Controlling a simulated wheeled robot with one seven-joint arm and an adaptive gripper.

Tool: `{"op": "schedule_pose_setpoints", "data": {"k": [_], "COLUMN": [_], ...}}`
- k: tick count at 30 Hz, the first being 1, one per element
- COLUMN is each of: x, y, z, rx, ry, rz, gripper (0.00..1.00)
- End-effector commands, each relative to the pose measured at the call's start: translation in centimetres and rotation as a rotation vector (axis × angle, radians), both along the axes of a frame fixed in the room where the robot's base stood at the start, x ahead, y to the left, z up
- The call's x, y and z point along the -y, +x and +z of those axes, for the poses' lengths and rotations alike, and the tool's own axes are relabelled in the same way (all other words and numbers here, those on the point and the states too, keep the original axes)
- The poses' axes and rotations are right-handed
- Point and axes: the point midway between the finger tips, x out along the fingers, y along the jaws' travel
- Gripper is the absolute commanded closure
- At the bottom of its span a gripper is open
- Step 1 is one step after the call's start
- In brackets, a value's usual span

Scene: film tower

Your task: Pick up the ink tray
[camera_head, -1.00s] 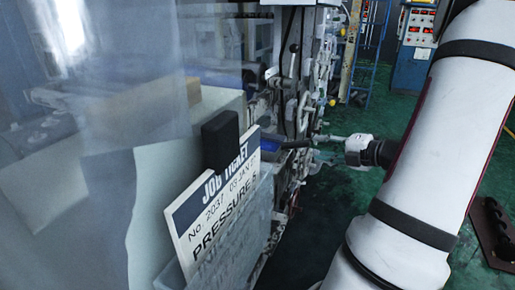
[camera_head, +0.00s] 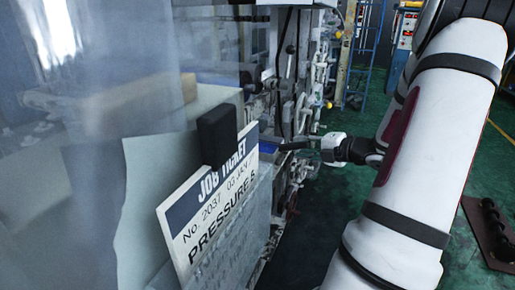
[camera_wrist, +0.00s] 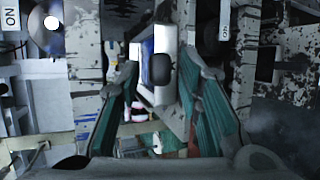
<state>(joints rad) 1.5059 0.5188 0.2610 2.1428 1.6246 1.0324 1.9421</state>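The ink tray (camera_head: 268,147) shows as a small blue patch on the side of the press, partly hidden behind the job ticket board. Its dark handle (camera_head: 293,146) sticks out to the right, toward my gripper (camera_head: 314,146). In the wrist view, the tray (camera_wrist: 147,62) is white and blue, with the dark rounded handle end (camera_wrist: 160,69) facing the camera. My gripper (camera_wrist: 160,75) is open, its two green-padded fingers wide apart, and the handle end appears between them. I cannot tell whether the fingertips reach past the handle end. Nothing is gripped.
A job ticket board (camera_head: 217,200) in a clear holder stands in the left foreground, beside a glossy transparent panel (camera_head: 75,130). Press levers and fittings (camera_head: 300,90) lie close behind the gripper. Green floor (camera_head: 330,225) is open below; a dark rack (camera_head: 493,235) lies at right.

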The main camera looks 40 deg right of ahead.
Motion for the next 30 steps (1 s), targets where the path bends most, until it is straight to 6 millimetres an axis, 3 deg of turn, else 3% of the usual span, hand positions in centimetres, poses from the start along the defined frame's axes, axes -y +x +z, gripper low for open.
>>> {"op": "schedule_pose_setpoints", "data": {"k": [1, 3, 19, 29, 30], "x": [0.0, 0.0, 0.0, -0.1, -0.2], "y": [0.0, 0.0, 0.0, -0.1, -1.1], "z": [0.0, 0.0, 0.3, 4.1, 3.8], "rx": [0.0, 0.0, 0.001, 0.002, -0.001], "ry": [0.0, 0.0, -0.001, -0.003, 0.0], "rz": [0.0, 0.0, 0.001, 0.002, -0.002], "gripper": [0.84, 1.0, 1.0, 1.0, 1.0]}}
